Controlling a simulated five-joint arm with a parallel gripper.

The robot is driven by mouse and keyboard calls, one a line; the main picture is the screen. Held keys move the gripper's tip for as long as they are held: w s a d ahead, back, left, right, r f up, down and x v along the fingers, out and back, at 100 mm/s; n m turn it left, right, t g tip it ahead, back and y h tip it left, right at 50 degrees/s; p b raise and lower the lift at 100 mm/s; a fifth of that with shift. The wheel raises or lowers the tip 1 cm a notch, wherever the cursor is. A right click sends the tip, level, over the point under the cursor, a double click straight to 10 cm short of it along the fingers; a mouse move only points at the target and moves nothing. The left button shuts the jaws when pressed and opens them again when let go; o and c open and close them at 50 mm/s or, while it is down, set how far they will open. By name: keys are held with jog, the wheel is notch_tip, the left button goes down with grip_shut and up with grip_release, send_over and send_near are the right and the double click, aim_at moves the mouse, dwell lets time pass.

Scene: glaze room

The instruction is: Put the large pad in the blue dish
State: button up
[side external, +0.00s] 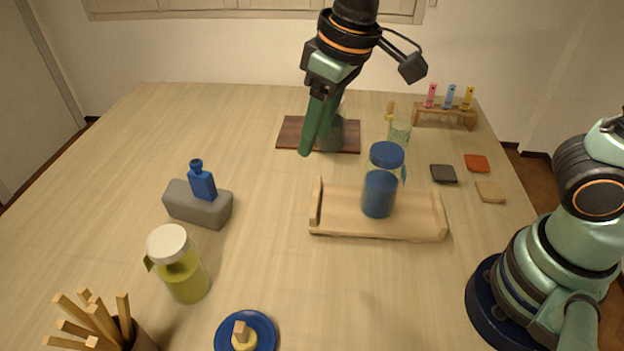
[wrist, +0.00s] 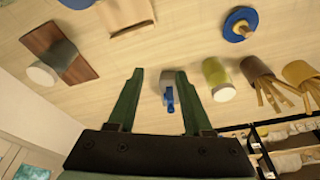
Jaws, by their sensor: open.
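The blue dish (side external: 225,340) is at the bottom edge of the side view, partly cut off. A round yellow pad with a wooden grip (side external: 243,337) sits in it. The dish also shows at the top of the wrist view (wrist: 232,20). A similar yellow piece with a wooden top (side external: 390,111) shows behind a pale green cup (side external: 399,134), partly hidden. I cannot tell which is the large pad. My gripper (side external: 309,150) is open and empty, above the table in front of the dark board. Its spread fingers show in the wrist view (wrist: 160,74).
A grey block (side external: 198,204) carries a blue bottle (side external: 202,181). A wooden tray (side external: 338,212) holds a blue-lidded jar (side external: 385,182). A yellow-green jar (side external: 180,270) and a cup of sticks (side external: 140,340) stand front left. Three tiles lie right. The table centre is clear.

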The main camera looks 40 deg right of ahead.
jog(key=s+d+m+t, duration=0.1)
jog(key=s+d+m, duration=0.1)
jog(key=d, duration=0.6)
jog(key=s+d+r+m+t+h, duration=0.1)
jog(key=s+d+m+t, duration=0.1)
jog(key=d, duration=0.7)
jog(key=shift+d+r, duration=0.3)
